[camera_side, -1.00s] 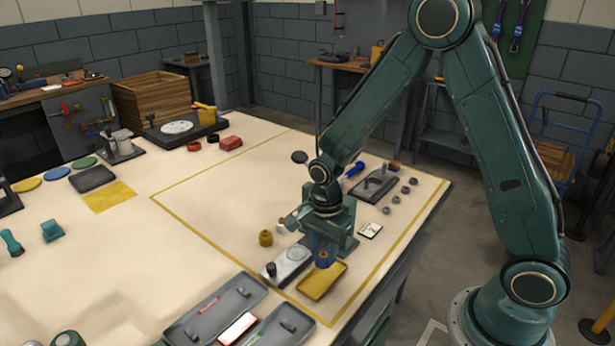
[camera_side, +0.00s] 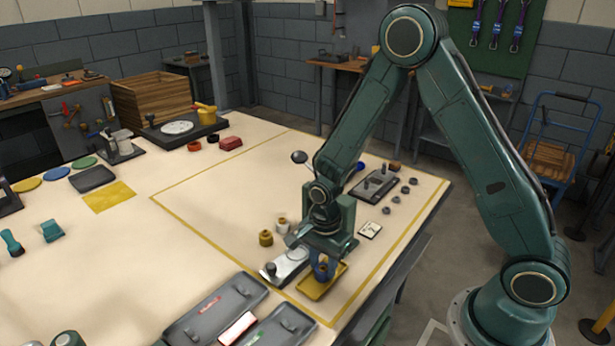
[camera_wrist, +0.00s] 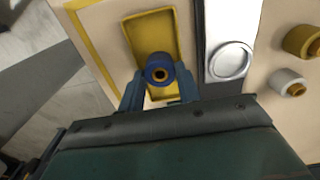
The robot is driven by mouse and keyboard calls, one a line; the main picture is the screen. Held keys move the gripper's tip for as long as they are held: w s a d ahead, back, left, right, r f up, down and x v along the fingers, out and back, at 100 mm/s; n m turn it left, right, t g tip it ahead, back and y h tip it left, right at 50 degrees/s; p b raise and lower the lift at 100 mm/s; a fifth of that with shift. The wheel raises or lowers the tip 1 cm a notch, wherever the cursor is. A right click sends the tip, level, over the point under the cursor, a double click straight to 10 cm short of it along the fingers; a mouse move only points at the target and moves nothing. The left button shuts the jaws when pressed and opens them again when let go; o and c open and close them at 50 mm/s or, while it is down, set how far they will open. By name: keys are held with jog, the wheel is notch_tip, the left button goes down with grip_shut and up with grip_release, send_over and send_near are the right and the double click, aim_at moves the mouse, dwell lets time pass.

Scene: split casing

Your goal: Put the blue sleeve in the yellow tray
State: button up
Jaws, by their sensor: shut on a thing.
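The blue sleeve (camera_wrist: 159,71) is between my gripper's fingertips (camera_wrist: 157,90) in the wrist view, with a yellow-brown ring showing inside its bore. In the side view my gripper (camera_side: 323,268) points down and is shut on the sleeve (camera_side: 322,269). The yellow tray (camera_side: 311,290) lies under it on the table, near the front edge. In the wrist view the tray (camera_wrist: 137,32) is behind the sleeve, and the sleeve overlaps its inside. I cannot tell whether the sleeve touches the tray floor. The gripper body hides part of the tray.
Left of the tray is a grey plate with a round white disc (camera_wrist: 230,61). Beyond it stand a brass fitting (camera_side: 265,238) and a white one (camera_side: 281,224). Dark grey trays (camera_side: 215,308) lie at the front left.

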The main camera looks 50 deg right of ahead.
aim_at(323, 268)
jog(key=shift+f, duration=0.15)
jog(key=o, duration=1.1)
notch_tip(323, 268, up, 12)
jog(key=shift+r, duration=0.15)
dwell(0.7)
